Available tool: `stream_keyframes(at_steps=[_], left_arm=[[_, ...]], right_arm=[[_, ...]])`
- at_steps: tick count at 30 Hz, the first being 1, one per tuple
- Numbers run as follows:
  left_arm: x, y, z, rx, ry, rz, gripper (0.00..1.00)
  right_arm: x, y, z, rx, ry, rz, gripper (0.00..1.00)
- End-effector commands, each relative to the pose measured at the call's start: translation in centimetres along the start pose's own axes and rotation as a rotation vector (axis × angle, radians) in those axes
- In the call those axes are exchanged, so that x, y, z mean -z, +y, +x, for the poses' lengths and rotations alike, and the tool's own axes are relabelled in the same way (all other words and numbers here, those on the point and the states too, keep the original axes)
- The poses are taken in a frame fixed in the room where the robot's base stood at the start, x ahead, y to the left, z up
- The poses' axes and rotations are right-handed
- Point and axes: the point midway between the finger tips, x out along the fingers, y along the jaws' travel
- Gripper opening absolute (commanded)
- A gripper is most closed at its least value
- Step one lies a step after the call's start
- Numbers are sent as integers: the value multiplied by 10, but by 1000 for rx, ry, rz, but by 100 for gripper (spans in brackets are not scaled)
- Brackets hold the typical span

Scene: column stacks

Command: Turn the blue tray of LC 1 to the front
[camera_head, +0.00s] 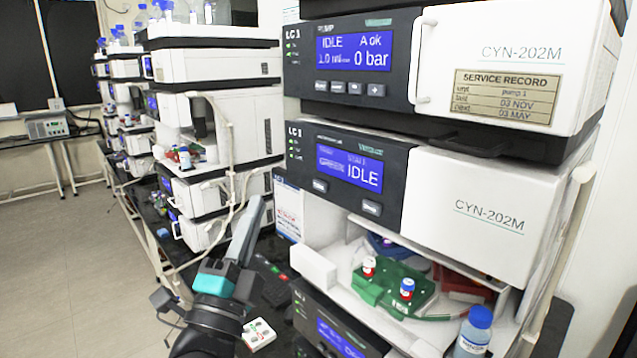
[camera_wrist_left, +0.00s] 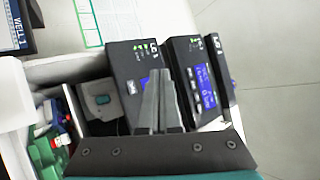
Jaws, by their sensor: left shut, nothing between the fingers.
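The LC 1 sampler bay, marked IDLE (camera_head: 360,167), is open below its panel. A green tray (camera_head: 372,292) is at the front of the bay, with a red-capped and a blue-capped vial on it. The blue tray (camera_head: 388,246) is behind it, mostly hidden. A red tray (camera_head: 462,283) is at the right, partly hidden. My left gripper (camera_head: 257,203) is shut and empty, outside the bay to its left. In the left wrist view its closed fingers (camera_wrist_left: 160,76) show in front of the dark LC 1 panels, and the green tray (camera_wrist_left: 42,152) is at lower left. My right gripper is out of view.
A blue-capped bottle (camera_head: 476,332) stands at the bay's right front. A white block (camera_head: 313,268) juts out at the bay's left front. More instrument stacks (camera_head: 215,120) line the bench at left. Open floor (camera_head: 75,265) lies further left.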

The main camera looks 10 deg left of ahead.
Motion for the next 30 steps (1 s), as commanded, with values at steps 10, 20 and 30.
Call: stream_keyframes(at_steps=[10,20,30], left_arm=[[1,2,2,0,-1,-2,0],[21,23,28,2,-1,-4,0],[40,42,56,0,-1,-3,0]], right_arm=[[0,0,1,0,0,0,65],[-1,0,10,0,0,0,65],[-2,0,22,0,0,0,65]])
